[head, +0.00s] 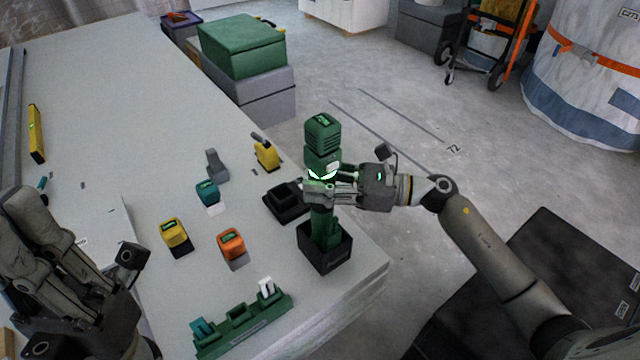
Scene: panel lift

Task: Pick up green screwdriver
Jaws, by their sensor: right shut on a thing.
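The green screwdriver (321,132) stands upright at the right side of the white table, with its bulky end at the top. Its lower end reaches down into a black box-shaped holder (327,256); whether it rests on the bottom is hidden. My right gripper (322,187) comes in from the right and is shut around the middle of the screwdriver. Its fingers hide part of the screwdriver's body. My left gripper (45,245) is at the lower left, above the table and far from the screwdriver. How far its fingers are apart is unclear.
An empty-looking black holder (285,201) is just left of the screwdriver. Orange (231,243), yellow (174,233) and teal (207,192) tools stand nearby. A green rack (243,325) lies at the front. A yellow level (36,134) is at far left. The table's right edge is close.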

